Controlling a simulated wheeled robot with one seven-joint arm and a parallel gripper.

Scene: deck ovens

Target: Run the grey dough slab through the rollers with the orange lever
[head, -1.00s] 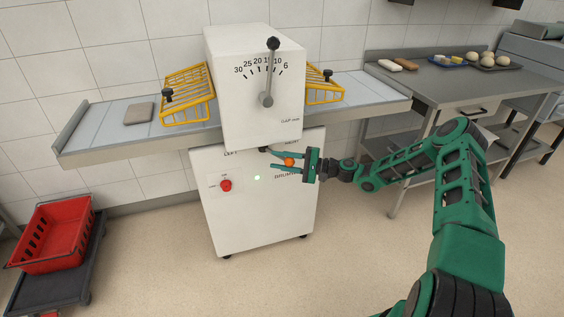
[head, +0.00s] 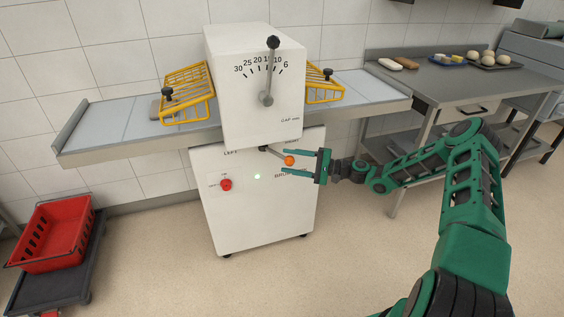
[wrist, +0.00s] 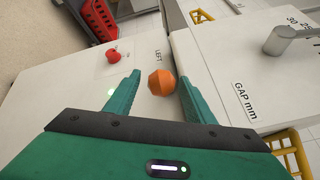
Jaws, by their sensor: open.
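The grey dough slab (head: 155,108) lies on the left table of the white roller machine (head: 230,100), its right part hidden behind the left yellow guard (head: 188,93). The orange lever knob (head: 289,161) sits on a dark rod that slants right from under the machine's head. My gripper (head: 284,162) is open, with one finger above and one below the knob. In the wrist view the knob (wrist: 162,83) is between the open fingers (wrist: 160,75), close to one of them; I cannot tell whether they touch.
A gap dial with a black-knobbed handle (head: 272,43) is above the lever. A red knob (head: 226,185) and a small green light (head: 257,177) are on the lower front. A red crate (head: 50,235) stands at left. A steel table (head: 450,90) with dough pieces is at right.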

